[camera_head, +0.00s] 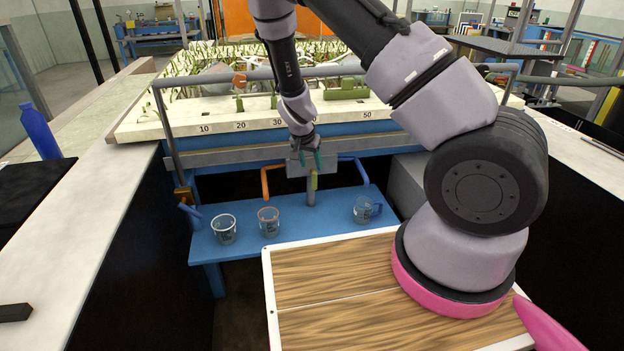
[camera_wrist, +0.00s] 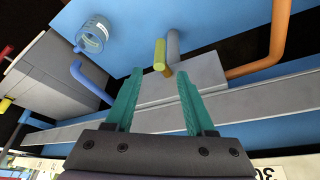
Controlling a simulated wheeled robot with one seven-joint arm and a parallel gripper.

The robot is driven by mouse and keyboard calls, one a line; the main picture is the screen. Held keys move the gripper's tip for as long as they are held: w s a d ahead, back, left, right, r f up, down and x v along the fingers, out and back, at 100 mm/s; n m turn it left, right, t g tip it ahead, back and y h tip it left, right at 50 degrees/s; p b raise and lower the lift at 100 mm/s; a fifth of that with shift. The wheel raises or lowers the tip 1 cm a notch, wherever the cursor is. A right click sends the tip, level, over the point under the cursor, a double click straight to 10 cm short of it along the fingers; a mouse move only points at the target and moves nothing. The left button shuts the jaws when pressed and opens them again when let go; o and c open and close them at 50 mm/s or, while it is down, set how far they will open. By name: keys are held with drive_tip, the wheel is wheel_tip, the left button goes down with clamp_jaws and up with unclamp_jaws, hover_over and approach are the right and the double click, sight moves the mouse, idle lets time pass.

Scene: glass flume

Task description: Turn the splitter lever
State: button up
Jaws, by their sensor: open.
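The splitter lever is a short yellow-green handle (camera_head: 314,180) on the front of a grey splitter box (camera_head: 295,170). In the wrist view the yellow lever (camera_wrist: 160,54) sticks out from the grey box (camera_wrist: 210,72), beside a grey pipe. An orange pipe (camera_head: 265,182) leaves the box on one side and a blue pipe (camera_head: 361,170) is on the other. My gripper (camera_head: 311,158) is open, its teal fingers pointing down at the box. In the wrist view the lever lies just beyond and between my fingertips (camera_wrist: 157,76); I see no contact.
Below, a blue bench (camera_head: 335,212) holds a clear beaker (camera_head: 223,229), an orange-rimmed beaker (camera_head: 268,222) and a blue-handled jug (camera_head: 363,209). A grey rail (camera_head: 235,153) and the numbered flume edge (camera_head: 150,130) lie behind my gripper.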

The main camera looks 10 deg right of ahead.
sight(314, 174)
drive_tip(key=x, duration=0.9)
clamp_jaws()
